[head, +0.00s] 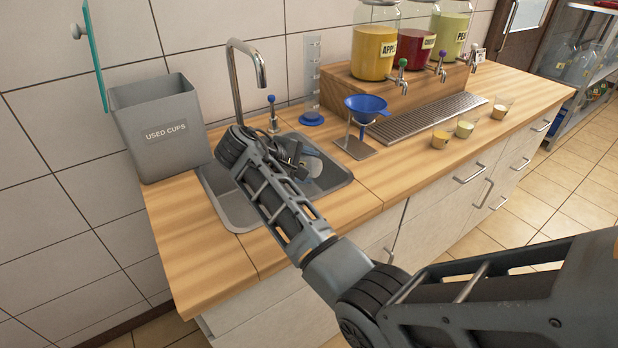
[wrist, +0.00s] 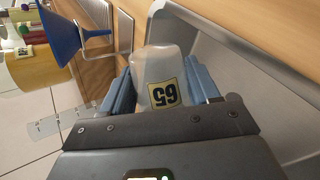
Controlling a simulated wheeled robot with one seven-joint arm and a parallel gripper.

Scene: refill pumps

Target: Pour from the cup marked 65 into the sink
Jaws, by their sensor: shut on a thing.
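The cup marked 65 (wrist: 155,65) is a translucent, pale cup with a yellow label, which reads upside down in the wrist view. My gripper (wrist: 163,90) is shut on it, with a blue-grey finger on each side. In the head view my gripper (head: 295,165) is over the sink (head: 235,212), and the cup shows as a pale shape (head: 313,166) beyond it. The cup looks strongly tipped, nearly on its side. I see no stream, and I cannot tell whether any liquid is left in it. My wrist hides part of the basin.
The faucet (head: 243,62) rises behind the sink. A grey used-cups bin (head: 160,130) stands at left. A blue funnel on a stand (head: 366,106) is right of the sink, with a measuring cylinder (head: 312,80) behind. Several small cups (head: 465,128) stand before the drip tray (head: 430,118).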

